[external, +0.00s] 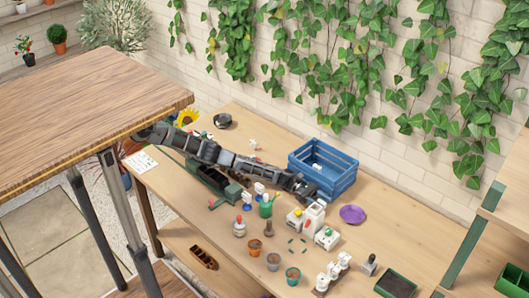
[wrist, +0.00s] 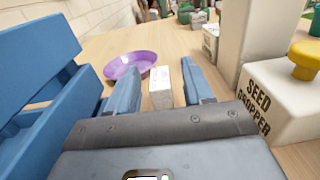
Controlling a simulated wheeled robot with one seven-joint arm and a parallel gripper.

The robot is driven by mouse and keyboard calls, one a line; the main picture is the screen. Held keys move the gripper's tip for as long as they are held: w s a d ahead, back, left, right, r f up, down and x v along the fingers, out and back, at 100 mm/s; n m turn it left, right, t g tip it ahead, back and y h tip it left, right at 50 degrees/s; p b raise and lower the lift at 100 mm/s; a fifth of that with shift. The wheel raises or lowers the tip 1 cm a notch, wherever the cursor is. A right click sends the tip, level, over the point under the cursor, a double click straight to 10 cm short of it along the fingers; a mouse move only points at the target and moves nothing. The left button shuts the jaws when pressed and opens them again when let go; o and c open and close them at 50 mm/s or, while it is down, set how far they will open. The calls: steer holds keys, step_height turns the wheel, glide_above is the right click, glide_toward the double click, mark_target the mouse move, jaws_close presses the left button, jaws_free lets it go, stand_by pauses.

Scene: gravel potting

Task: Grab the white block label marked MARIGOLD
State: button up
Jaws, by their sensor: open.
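A small white block (wrist: 161,97) stands on the wooden bench in the wrist view, between my fingers as seen from the wrist. Any lettering on it is too small to read, so I cannot tell whether it says MARIGOLD. My gripper (wrist: 159,74) is open, with one blue finger on each side of the block. I see no clear contact, and cannot tell how far the fingers reach past it. In the external view my gripper (external: 308,191) is low, in front of the blue crate; I cannot make out this block there.
The blue crate (wrist: 38,65) is close on the left, and it also shows in the external view (external: 340,178). A purple dish (wrist: 118,72) lies beyond the left finger. The white seed dropper (wrist: 285,110) with a yellow knob stands close on the right. Several pots stand in front.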

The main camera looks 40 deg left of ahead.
steer(key=shift+d, duration=0.7)
steer(key=shift+c, duration=0.4)
jaws_close()
